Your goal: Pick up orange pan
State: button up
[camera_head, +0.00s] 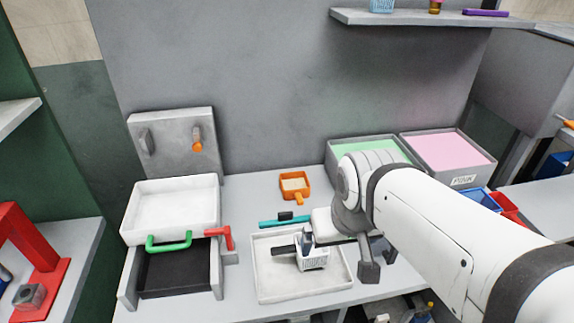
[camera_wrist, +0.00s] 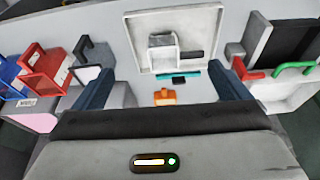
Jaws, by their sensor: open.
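The orange pan (camera_head: 286,195) is a small square pan with a short handle toward the front. It lies on the grey table near the back wall, with a pale beige block or filling inside. In the wrist view the orange pan (camera_wrist: 165,93) shows small at the bottom centre, partly cut off by my gripper's body. My gripper (camera_wrist: 163,90) is open and empty, its two dark blue-grey fingers wide apart. In the head view my arm reaches in from the right, and its end is to the front right of the pan. The fingers are hard to make out there.
A white tray (camera_head: 272,291) with a white, dark-handled object (camera_head: 313,258) lies in front of the pan. A teal bar (camera_head: 284,222) lies between them. A white box with a green handle (camera_head: 168,212) stands left. Green (camera_head: 372,152) and pink (camera_head: 445,150) bins stand back right.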

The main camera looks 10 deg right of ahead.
aim_at(293, 185)
jog(key=z, duration=0.05)
jog(key=k, duration=1.25)
jog(key=z, duration=0.6)
jog(key=i, duration=0.95)
jog(key=u, duration=0.2)
